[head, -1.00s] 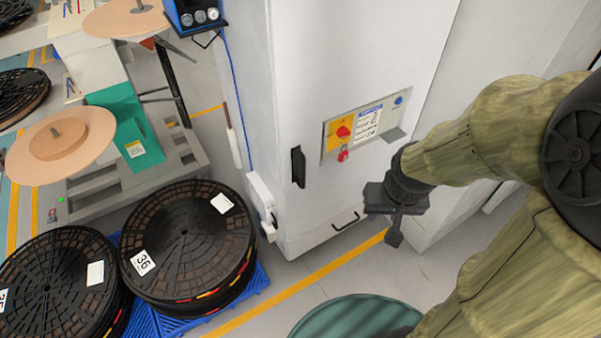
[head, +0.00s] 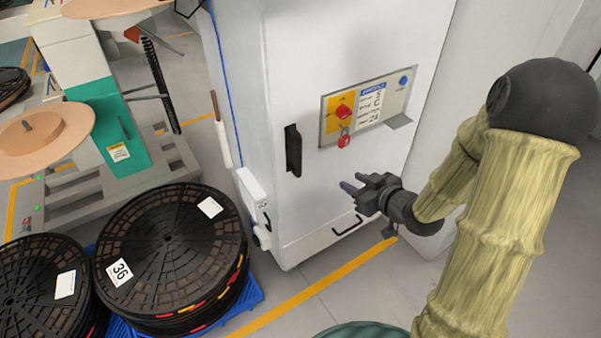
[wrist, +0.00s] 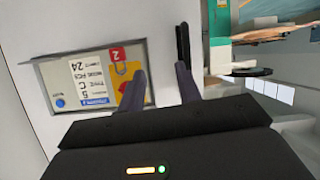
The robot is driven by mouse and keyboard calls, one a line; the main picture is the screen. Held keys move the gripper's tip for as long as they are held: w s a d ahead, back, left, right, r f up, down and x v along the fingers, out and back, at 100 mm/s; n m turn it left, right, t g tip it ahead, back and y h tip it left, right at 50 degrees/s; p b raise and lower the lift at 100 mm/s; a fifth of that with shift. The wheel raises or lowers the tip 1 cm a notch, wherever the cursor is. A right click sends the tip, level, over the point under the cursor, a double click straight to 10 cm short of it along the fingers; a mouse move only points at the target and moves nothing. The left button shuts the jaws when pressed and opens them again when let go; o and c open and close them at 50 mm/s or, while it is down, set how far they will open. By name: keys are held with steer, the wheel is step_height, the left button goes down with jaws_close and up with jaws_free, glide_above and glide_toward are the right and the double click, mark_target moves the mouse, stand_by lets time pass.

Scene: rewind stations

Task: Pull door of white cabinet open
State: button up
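The white cabinet (head: 330,60) stands in the middle of the head view, its door face toward me and closed. A black upright handle (head: 293,150) is on the door's left side. In the wrist view the handle (wrist: 182,42) shows just beyond the right finger. My gripper (head: 347,184) is open and empty in front of the door, right of the handle and somewhat lower, apart from it. In the wrist view its two fingers (wrist: 161,82) are spread and point toward the door, with nothing between them.
A control panel (head: 390,98) with a red switch and a small shelf is on the door. A black lower handle (head: 347,226) sits near the cabinet base. Stacked black reels (head: 170,250) stand left on a blue pallet (head: 255,292). Floor with a yellow line (head: 310,290) lies in front.

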mark_target(301, 158)
steer(key=y+b, duration=0.1)
steer(key=y, duration=0.1)
steer(key=s+a+f+n+t+y+b, duration=0.1)
steer(key=a+y+b, duration=0.1)
steer(key=y, duration=0.1)
steer(key=shift+s+f+t+y+b, duration=0.2)
steer(key=shift+f+t+y+b, duration=0.1)
steer(key=shift+b, duration=0.05)
steer(key=x, duration=1.7)
steer(key=shift+w+a+f, duration=0.1)
steer(key=shift+w+f, duration=0.05)
steer(key=shift+w, duration=0.1)
jaws_close()
